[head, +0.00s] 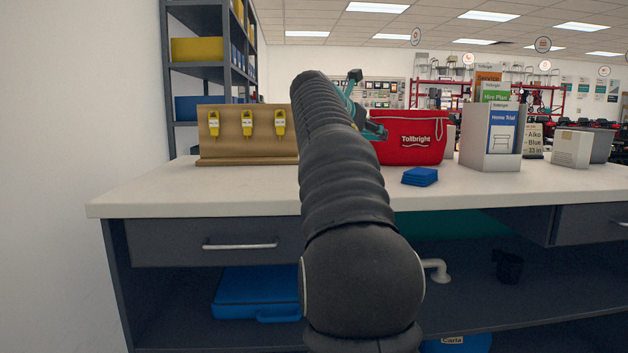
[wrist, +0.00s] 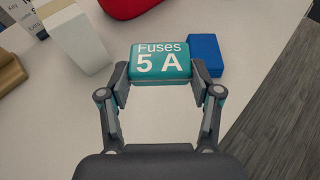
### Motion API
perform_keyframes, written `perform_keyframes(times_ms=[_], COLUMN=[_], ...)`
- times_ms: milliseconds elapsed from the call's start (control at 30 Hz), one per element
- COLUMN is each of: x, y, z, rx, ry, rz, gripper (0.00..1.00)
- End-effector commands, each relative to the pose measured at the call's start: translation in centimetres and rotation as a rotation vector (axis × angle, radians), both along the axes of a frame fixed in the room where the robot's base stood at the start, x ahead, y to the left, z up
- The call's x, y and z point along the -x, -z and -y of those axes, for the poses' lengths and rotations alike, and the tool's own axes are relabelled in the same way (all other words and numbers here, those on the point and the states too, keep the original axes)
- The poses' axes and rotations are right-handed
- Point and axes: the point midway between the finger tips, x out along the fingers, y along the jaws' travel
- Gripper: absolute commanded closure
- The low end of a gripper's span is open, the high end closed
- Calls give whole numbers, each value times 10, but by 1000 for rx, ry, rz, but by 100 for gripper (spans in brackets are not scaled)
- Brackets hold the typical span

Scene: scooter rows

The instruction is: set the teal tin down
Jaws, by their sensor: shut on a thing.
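The teal tin (wrist: 160,64), marked "Fuses 5 A", is between the two fingertips of my gripper (wrist: 161,76) in the wrist view. The gripper is shut on its sides, and the label faces the camera. In the head view my gripper (head: 366,122) is mostly hidden behind my dark arm, over the counter in front of the red bag. The tin cannot be clearly told apart there. The pale counter top (head: 250,190) lies below. I cannot tell how far the tin is above it.
A blue stack (head: 420,176) lies on the counter; a blue block shows right of the tin (wrist: 206,54). A red bag (head: 412,140), a leaflet holder (head: 490,140) and a wooden tag board (head: 225,145) stand behind. A white box (wrist: 76,38) is upper left. Bare counter shows at front left.

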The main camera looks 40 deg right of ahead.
Motion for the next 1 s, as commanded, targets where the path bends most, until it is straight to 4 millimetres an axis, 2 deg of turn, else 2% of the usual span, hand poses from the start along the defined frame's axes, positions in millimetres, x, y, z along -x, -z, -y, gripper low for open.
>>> perform_keyframes(times_ms=[300,500,767,1000], x=[-37,-57,-65,-65], y=[41,60,70,102], z=[-49,-77,-88,-88], rx=[0,1,0,1], ry=[-5,-4,-1,-1], rz=[-4,-2,-2,-3], gripper=[71,71,71,71])
